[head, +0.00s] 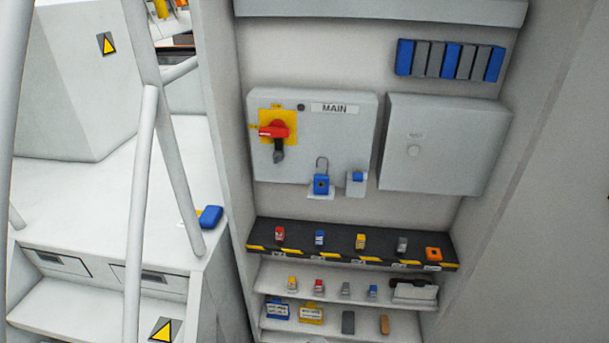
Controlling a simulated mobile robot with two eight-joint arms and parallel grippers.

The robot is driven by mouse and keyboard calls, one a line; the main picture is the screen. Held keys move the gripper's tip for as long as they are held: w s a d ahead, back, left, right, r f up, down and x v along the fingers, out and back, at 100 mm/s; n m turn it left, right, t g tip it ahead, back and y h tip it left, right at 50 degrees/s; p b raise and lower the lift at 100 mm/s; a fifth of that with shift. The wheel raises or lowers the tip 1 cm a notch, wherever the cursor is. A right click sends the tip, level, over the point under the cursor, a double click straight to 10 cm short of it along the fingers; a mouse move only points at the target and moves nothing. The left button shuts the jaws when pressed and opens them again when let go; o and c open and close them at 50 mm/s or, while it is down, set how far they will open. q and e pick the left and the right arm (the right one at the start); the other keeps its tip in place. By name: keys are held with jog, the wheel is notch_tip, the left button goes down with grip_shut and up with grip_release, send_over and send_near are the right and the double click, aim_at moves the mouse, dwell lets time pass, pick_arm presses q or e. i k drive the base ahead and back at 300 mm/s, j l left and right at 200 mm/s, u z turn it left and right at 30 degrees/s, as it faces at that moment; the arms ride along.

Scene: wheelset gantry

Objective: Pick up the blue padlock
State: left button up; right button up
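A blue padlock (321,185) with a tall grey shackle standing up from it rests on a small white ledge under the MAIN box. A smaller blue item (319,239), which may also be a padlock, stands on the black shelf below, between a red one (280,234) and a yellow one (361,241). Another small blue item (373,291) is on the shelf under that. Neither of my grippers is in the head view.
The MAIN box (345,135) carries a red rotary handle (273,131). A closed grey box (440,150) is to its right. The black shelf (340,256) also holds grey and orange items. White rails (140,200) and steps stand at the left.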

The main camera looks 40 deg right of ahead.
aim_at(321, 181)
jog(key=z, duration=1.55)
